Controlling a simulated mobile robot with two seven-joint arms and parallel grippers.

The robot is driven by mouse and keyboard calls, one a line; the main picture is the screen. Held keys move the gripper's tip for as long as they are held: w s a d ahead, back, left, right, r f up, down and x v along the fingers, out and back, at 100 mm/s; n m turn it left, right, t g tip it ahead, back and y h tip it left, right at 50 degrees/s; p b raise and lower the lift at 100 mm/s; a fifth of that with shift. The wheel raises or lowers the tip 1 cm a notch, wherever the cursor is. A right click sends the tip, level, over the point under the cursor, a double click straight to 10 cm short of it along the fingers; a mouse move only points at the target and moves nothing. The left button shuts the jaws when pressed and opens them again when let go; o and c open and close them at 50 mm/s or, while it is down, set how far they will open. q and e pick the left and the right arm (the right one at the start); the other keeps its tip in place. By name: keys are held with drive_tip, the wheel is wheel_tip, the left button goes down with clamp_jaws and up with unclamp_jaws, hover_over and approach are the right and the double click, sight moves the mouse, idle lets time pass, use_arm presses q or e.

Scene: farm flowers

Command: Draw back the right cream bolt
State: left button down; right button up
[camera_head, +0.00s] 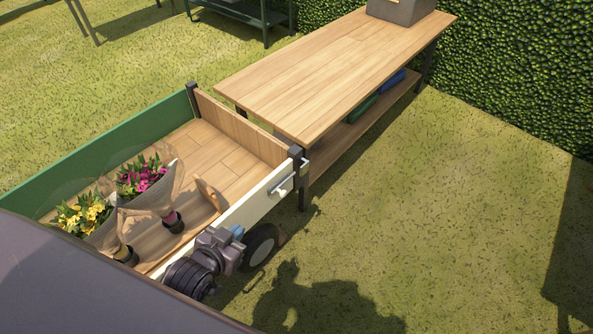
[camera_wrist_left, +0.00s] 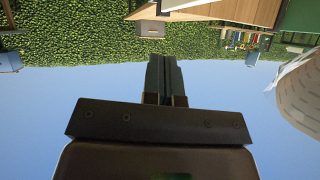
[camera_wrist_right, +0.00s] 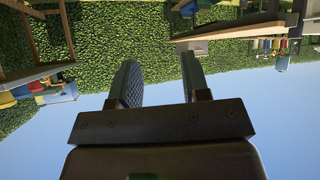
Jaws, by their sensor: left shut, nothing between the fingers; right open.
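The cream side panel (camera_head: 262,198) of the wooden cart runs along its near right side. The right cream bolt (camera_head: 282,187) is a small pale bar at the panel's far end, beside a dark corner post (camera_head: 296,158). Whether it is drawn or home is too small to tell.
Two wrapped bouquets, yellow (camera_head: 82,214) and pink (camera_head: 143,176), stand in the cart near a small wooden upright (camera_head: 208,194). A wheel (camera_head: 260,247) lies below the panel. A long wooden table (camera_head: 335,70) adjoins the cart's far end. Grass to the right is clear.

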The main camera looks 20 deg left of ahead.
use_arm(q)
drive_tip(key=w+d+r+m+g+h+b, duration=0.1)
drive_tip(key=w+d+r+m+h+b, duration=0.15)
drive_tip(key=w+d, duration=0.65)
drive_tip(key=w+d+r+m+h+b, duration=0.1)
drive_tip(key=w+d+r+m+h, duration=0.15)
drive_tip(key=w+d, duration=0.65)
drive_tip(key=w+d+r+m+g+h+b, duration=0.1)
drive_tip(key=w+d+r+m+h+b, duration=0.2)
drive_tip(key=w, duration=1.1)
drive_tip(key=w+a+f+g+y+b, duration=0.1)
drive_tip(key=w+a+f+g+y, duration=0.4)
drive_tip(key=w+g+y, duration=0.15)
drive_tip(key=s+a+f+n+g+y, duration=0.4)
drive_tip(key=s+a+g, duration=0.3)
drive_tip(key=a, duration=0.3)
drive_tip(key=s+a+f+b, duration=0.2)
drive_tip(key=s+f, duration=0.3)
drive_tip(key=f, duration=0.5)
drive_tip(key=shift+s+a+f, duration=0.2)
drive_tip(key=shift+s+a, duration=0.2)
drive_tip(key=shift+a, duration=0.15)
use_arm(e)
wheel_tip(320, 180, down, 9)
drive_tip(key=g, duration=0.1)
drive_tip(key=shift+s+r, duration=0.2)
drive_tip(key=shift+s, duration=0.1)
